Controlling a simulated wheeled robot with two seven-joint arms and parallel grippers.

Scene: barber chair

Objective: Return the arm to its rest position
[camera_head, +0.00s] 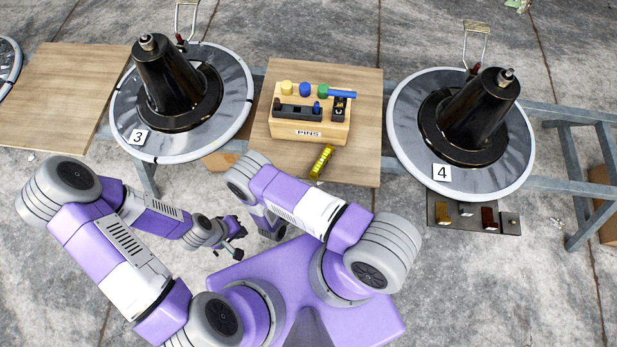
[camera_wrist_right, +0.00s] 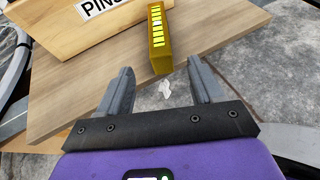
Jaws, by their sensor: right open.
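My right arm is folded in the camera_head view, and its gripper is hidden there behind the arm. The right wrist view shows my right gripper (camera_wrist_right: 159,78) open and empty, its two grey fingers apart in front of the wooden table (camera_wrist_right: 215,35). A yellow block-like tool with bright bars (camera_wrist_right: 157,42) lies on the table beyond the fingertips. My left arm is bent, with its small dark gripper (camera_head: 230,252) low over the floor, left of my purple base. Its jaws are too small to judge.
The wooden pin box (camera_head: 310,115) stands on the table (camera_head: 355,160), with the yellow tool (camera_head: 321,161) near the front edge. Round stations with black cones, marked 3 (camera_head: 203,90) and 4 (camera_head: 415,110), flank it. A metal frame (camera_head: 575,185) is at right.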

